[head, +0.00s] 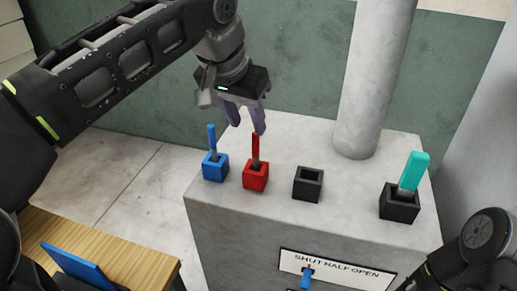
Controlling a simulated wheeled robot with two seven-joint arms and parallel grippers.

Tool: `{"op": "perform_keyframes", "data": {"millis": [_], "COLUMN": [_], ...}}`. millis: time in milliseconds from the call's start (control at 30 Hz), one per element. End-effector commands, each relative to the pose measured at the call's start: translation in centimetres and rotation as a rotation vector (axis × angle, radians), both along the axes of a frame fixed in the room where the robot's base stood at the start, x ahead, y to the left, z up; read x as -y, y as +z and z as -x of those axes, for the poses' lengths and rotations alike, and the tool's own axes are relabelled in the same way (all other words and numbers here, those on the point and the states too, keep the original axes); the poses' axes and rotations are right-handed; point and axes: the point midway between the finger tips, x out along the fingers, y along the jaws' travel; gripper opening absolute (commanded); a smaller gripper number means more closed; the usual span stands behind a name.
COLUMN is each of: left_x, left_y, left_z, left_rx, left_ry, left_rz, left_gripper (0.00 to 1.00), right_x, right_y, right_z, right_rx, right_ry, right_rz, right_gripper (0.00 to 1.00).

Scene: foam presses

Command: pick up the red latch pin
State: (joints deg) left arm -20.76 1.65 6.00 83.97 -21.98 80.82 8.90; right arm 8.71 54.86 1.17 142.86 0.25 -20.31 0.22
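The red latch pin (255,147) stands upright in a red square holder (256,179) on top of the grey block. My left gripper (245,124) points down just above and behind the pin. Its two purple fingers are apart with nothing seen between them. The right fingertip shows right at the pin's top end; I cannot tell whether they touch. My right arm shows at the lower right, but its gripper is out of view.
A blue pin (212,138) stands in a blue holder (215,168) left of the red one. An empty black holder (307,186) and a black holder (399,204) with a teal-handled piece (413,174) stand to the right. A grey column (372,90) rises behind.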

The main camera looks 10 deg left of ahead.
Motion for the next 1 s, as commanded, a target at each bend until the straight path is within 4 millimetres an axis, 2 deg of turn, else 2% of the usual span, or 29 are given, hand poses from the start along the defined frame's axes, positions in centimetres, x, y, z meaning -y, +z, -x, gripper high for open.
{"op": "perform_keyframes", "data": {"millis": [167, 400, 767, 867, 1000], "left_x": [0.0, 0.3, 0.3, 0.5, 0.9], "left_y": [-0.2, -2.4, -2.5, -3.2, -5.0], "left_z": [0.0, -0.8, -1.0, -1.2, -1.9], "left_rx": [0.0, -0.001, 0.0, -0.002, -0.005], "left_ry": [0.0, 0.0, 0.0, 0.0, 0.0], "left_rz": [0.0, 0.0, 0.0, -0.001, -0.002], "left_gripper": [0.4, 0.4, 0.4, 0.4, 0.4], "right_x": [0.0, -0.1, -0.1, -0.1, -0.1], "right_y": [-0.1, -1.3, -1.1, -1.0, -0.6], "right_z": [0.0, -0.2, -0.2, -0.2, -0.1], "right_rx": [0.0, 0.005, 0.005, 0.005, 0.004], "right_ry": [0.0, 0.0, 0.001, 0.001, 0.001], "right_rz": [0.0, -0.003, -0.003, -0.003, -0.002], "right_gripper": [0.36, 0.36, 0.36, 0.36, 0.36]}}
